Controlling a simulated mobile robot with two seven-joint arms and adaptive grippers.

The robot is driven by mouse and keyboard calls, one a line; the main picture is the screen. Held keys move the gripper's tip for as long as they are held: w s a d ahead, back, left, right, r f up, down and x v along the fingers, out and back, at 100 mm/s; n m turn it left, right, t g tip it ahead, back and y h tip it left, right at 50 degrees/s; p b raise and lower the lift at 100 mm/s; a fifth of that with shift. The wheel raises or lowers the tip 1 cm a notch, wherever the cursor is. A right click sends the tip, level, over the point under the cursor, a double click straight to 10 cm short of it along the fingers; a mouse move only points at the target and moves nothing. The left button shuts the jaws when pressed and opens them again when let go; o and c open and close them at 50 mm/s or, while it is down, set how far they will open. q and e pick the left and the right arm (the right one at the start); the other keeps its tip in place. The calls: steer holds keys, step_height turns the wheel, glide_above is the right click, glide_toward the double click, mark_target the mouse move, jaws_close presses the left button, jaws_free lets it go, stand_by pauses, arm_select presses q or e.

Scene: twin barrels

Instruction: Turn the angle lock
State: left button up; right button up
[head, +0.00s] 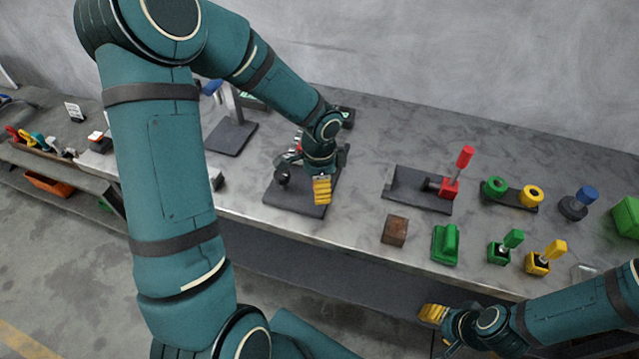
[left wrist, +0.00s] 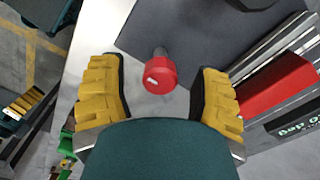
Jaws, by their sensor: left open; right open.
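A device on a dark base plate (head: 290,197) stands on the bench under my left gripper (head: 322,190). The left wrist view shows a red round knob (left wrist: 159,73) with a white mark, on a short grey shaft. It lies between the two spread yellow fingers of my left gripper (left wrist: 157,80), with a gap on each side. I cannot tell for sure that this knob is the angle lock. My left arm hides much of the device in the head view. My right gripper (head: 434,314) is open and empty, low in front of the bench edge.
Right of the device are a plate with a red lever (head: 464,158), a brown block (head: 395,230), a green block (head: 446,244), and green (head: 512,239) and yellow (head: 554,250) levers. A grey stand (head: 231,136) is at left. A wall closes the back.

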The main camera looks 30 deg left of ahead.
arm_select(q)
jaws_close()
steer(key=shift+n, duration=0.4)
steer(key=n+b, duration=0.2)
steer(key=shift+n, duration=0.3)
steer(key=n+b, duration=0.2)
steer(key=n, duration=0.3)
steer(key=n+b, duration=0.1)
steer(key=n, duration=0.4)
steer(key=shift+n, duration=2.3)
